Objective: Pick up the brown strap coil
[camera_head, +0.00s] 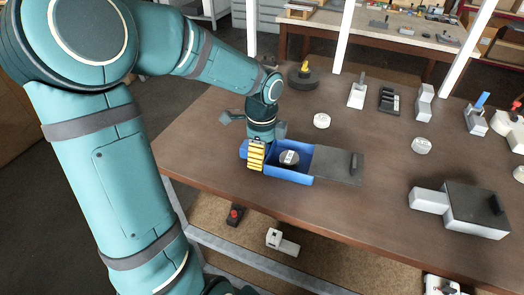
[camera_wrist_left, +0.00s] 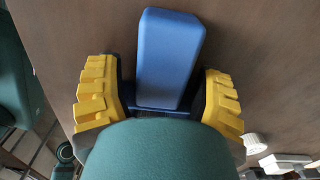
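No coil that is clearly brown shows. A dark round coil (camera_head: 289,158) with a white label sits inside the blue tray (camera_head: 292,177) on the table; its colour is too dark to be sure of. My left gripper (camera_head: 256,155) points down at the tray's left end, and its yellow fingers hide part of it. In the left wrist view, the fingers (camera_wrist_left: 160,95) are spread wide on either side of a smooth blue block-like part (camera_wrist_left: 169,58), and no firm grip on it shows. My right gripper is not in view.
A grey plate (camera_head: 336,164) with a dark handle adjoins the tray's right side. A grey box (camera_head: 477,208) stands at the right. White discs (camera_head: 321,120) and a dark round piece (camera_head: 304,77) stand farther back, with several small devices at the far right.

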